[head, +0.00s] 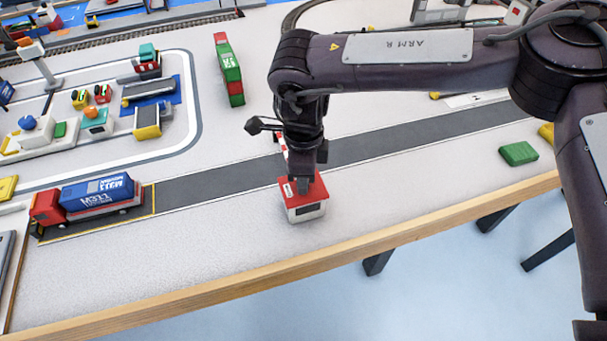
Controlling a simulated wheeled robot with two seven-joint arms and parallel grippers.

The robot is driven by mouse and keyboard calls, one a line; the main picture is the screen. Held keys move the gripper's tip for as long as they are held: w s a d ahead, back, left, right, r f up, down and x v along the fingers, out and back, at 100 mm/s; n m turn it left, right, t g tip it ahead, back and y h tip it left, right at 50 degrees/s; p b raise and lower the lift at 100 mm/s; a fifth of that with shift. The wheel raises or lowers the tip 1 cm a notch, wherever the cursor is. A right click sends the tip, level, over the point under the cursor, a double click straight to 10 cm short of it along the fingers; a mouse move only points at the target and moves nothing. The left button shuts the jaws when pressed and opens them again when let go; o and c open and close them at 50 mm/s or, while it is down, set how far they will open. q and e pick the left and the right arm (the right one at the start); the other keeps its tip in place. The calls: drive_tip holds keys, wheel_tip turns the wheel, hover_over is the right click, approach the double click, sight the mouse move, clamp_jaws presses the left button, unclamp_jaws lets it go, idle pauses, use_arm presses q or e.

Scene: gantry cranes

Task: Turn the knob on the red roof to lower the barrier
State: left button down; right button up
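A small white booth with a red roof (314,198) stands near the front edge of the table, beside the grey road. My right gripper (303,188) points straight down onto the roof, and its fingertips are at the roof's top. The knob is hidden behind the gripper, so I cannot tell whether the fingers are closed on it. A red and white barrier (282,143) shows in part behind the gripper at the road; most of it is covered, and its angle is unclear. My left gripper is not in view.
A truck with a red cab and blue container (98,195) stands on the road at left. A red and green container stack (229,70) lies behind the road. A green block (518,153) lies at right. The wooden table edge (400,229) runs along the front.

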drive_tip(key=o, duration=0.4)
drive_tip(key=shift+c, duration=0.2)
wheel_tip(320, 180, up, 8)
drive_tip(key=shift+f+b, duration=0.1)
drive_tip(key=shift+b, duration=0.2)
